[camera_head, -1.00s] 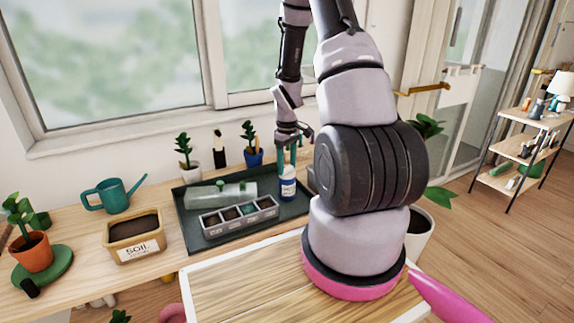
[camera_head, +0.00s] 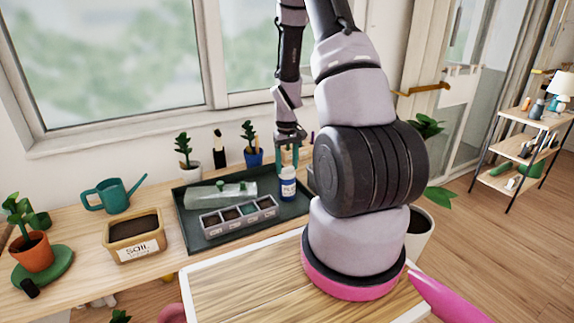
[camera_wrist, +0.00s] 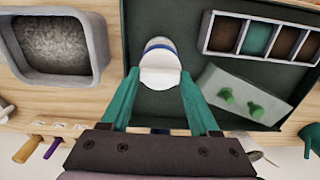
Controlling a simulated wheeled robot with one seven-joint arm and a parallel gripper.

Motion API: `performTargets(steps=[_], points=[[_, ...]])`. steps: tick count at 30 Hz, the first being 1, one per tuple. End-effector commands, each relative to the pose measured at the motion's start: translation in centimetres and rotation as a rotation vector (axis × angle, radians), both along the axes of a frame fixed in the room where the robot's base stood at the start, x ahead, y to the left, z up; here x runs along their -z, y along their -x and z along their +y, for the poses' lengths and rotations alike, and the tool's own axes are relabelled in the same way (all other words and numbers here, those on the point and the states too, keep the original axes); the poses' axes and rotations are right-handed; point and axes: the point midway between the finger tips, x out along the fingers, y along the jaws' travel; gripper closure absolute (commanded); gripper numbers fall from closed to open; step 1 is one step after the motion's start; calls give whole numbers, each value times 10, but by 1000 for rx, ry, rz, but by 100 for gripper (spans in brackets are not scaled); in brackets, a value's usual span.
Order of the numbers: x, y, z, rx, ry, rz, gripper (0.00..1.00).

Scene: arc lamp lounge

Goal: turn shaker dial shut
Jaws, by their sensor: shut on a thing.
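The shaker (camera_head: 288,188) is a small white and blue container standing upright at the right end of the dark green tray (camera_head: 196,236). In the wrist view the shaker (camera_wrist: 160,58) shows from above, with a pale rounded top between my teal fingertips. My gripper (camera_head: 288,168) comes down on it from above and is shut on its top, the dial; in the wrist view my gripper (camera_wrist: 160,76) has one finger on each side. The dial's marks and how far it is turned cannot be made out.
On the tray are a box of several compartments (camera_head: 240,231) and a pale translucent case (camera_head: 207,196) with green pieces. A soil box (camera_head: 134,252), a teal watering can (camera_head: 115,196) and small potted plants (camera_head: 184,150) stand nearby.

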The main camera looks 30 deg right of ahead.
Motion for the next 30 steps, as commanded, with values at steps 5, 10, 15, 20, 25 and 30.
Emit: performTargets(steps=[5,10,15,20,25,30], points=[[0,0,0,-1,0,0,31],[0,0,0,-1,0,0,7],[0,0,0,-1,0,0,7],[-10,-1,0,-1,0,-2,7],[-42,-1,0,-2,1,-6,7],[-76,-1,0,-1,1,-4,7]])
